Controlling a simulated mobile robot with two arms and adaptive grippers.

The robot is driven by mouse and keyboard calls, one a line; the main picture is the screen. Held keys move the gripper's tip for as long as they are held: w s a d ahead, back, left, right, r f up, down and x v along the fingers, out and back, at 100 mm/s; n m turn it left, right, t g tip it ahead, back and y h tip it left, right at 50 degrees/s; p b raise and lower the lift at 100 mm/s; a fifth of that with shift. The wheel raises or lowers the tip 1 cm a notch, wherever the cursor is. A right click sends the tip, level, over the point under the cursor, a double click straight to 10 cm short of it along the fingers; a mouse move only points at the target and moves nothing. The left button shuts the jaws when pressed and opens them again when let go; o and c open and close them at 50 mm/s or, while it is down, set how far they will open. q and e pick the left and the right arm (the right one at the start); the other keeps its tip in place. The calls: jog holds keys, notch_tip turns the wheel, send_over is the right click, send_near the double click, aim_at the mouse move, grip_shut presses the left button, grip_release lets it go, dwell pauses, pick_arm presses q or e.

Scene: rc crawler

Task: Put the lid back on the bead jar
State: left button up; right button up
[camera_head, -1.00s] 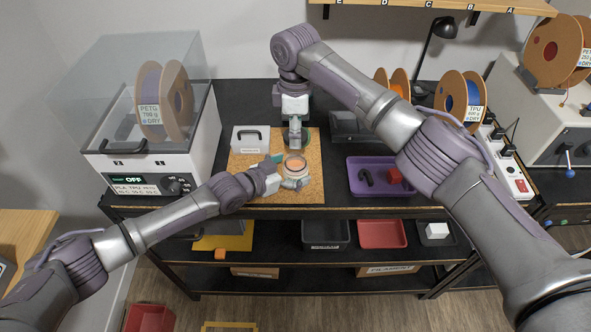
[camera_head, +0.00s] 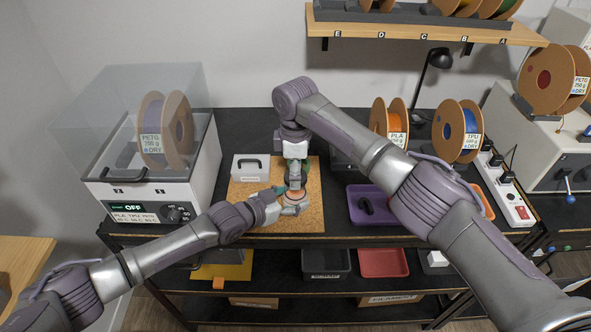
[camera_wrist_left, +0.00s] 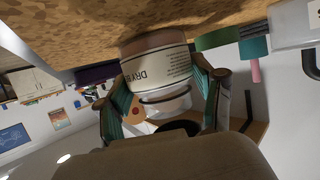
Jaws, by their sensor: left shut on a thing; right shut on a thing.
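The bead jar (camera_wrist_left: 155,72) has a printed label. Its base is against the cork mat (camera_head: 308,222). My left gripper (camera_head: 284,203) is shut around the jar from the left; in the left wrist view its green-padded fingers (camera_wrist_left: 168,100) stand on either side of it. My right gripper (camera_head: 295,182) points down from behind, directly over or just behind the jar's top, shut on the lid. The lid is mostly hidden by the gripper. I cannot tell whether the lid touches the jar's rim.
A green round object (camera_wrist_left: 253,48) is near the jar. The filament dryer (camera_head: 150,195) stands left, a purple tray (camera_head: 366,217) right. The mat's front right is clear.

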aim_at(295, 197)
jog(key=shift+f, duration=0.5)
jog(key=shift+f, duration=0.15)
jog(key=shift+f, duration=0.75)
jog(key=shift+f, duration=0.6)
